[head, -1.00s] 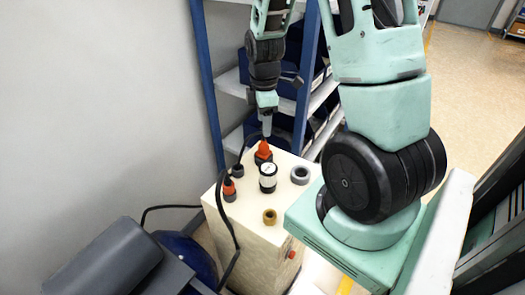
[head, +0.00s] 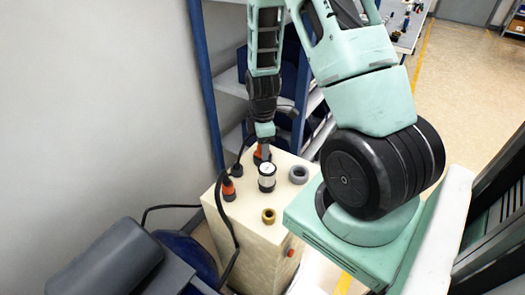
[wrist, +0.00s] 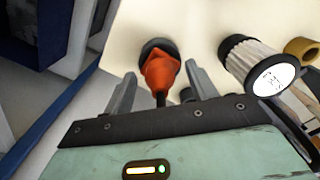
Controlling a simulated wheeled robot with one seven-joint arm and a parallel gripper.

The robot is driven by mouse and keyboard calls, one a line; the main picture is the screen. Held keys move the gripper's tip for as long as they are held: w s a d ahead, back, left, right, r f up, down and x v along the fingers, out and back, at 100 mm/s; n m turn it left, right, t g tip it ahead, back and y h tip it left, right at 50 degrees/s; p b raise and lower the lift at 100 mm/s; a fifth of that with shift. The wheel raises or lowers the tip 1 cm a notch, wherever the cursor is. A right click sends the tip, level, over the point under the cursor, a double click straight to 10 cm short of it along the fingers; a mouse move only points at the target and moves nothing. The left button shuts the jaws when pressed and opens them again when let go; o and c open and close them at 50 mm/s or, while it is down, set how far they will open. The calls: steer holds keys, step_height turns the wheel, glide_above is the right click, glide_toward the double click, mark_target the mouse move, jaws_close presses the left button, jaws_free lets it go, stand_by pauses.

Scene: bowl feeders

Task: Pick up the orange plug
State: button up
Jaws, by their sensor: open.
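An orange plug (head: 257,153) with a dark cable stands at the back of the cream box, largely covered by my gripper (head: 265,150) in the head view. In the wrist view the plug (wrist: 160,71) sits in a dark round socket. My gripper (wrist: 160,77) is open there, one finger on each side of the plug, with gaps visible. I cannot tell whether the fingertips are level with the plug's body. A second orange plug (head: 228,183) with a black cable stands nearer the front left of the box.
In the wrist view the cylinder (wrist: 247,60) stands close to the right finger. A blue-framed shelf (head: 205,90) rises behind.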

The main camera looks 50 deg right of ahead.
steer(key=shift+c, duration=0.4)
steer(key=c, duration=1.1)
